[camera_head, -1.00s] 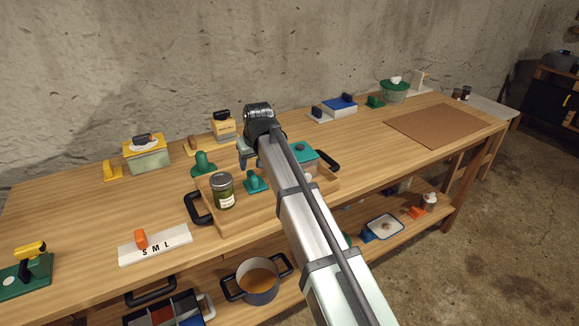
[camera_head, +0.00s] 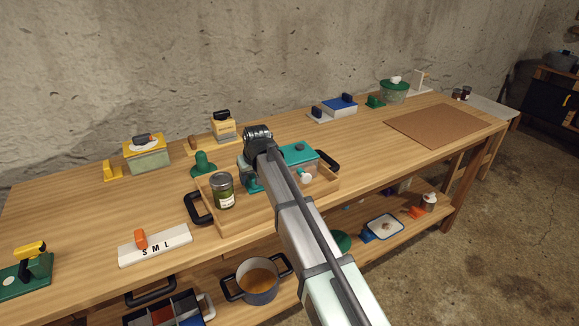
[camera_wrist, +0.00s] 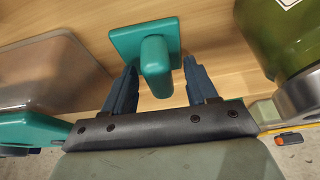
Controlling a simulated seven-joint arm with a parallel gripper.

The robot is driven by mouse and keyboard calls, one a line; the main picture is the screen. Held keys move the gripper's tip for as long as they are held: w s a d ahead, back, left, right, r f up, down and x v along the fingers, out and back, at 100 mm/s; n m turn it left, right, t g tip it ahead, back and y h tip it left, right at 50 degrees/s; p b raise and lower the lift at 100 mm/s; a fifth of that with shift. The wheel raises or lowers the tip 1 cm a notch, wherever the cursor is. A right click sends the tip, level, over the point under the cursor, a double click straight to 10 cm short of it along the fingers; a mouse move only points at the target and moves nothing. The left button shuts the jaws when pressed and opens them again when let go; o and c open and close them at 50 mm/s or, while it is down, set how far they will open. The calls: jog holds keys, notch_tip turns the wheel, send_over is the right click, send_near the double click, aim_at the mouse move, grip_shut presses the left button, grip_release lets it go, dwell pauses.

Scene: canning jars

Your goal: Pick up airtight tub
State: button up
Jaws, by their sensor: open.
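A clear tub with a teal lid (camera_head: 301,153), which appears to be the airtight tub, stands in the wooden tray (camera_head: 235,226), partly behind my arm. In the wrist view its clear body (camera_wrist: 40,75) and teal lid (camera_wrist: 35,129) are at the left, beside my gripper. My gripper (camera_wrist: 161,66) is open and low over the tray. Its fingers stand either side of the upright grip of a teal square-based piece (camera_wrist: 155,65); contact is unclear. In the head view my arm hides the fingers and most of this piece (camera_head: 252,185).
A green jar (camera_head: 222,190) stands in the tray left of my gripper; it is close at the right in the wrist view (camera_wrist: 285,35). Black handles (camera_head: 194,208) flank the tray. Other lidded containers stand along the back, including a yellow-lidded box (camera_head: 148,155) and a green-lidded one (camera_head: 393,92).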

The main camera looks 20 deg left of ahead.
grip_shut()
dwell(0.4)
jog(key=shift+r, duration=0.1)
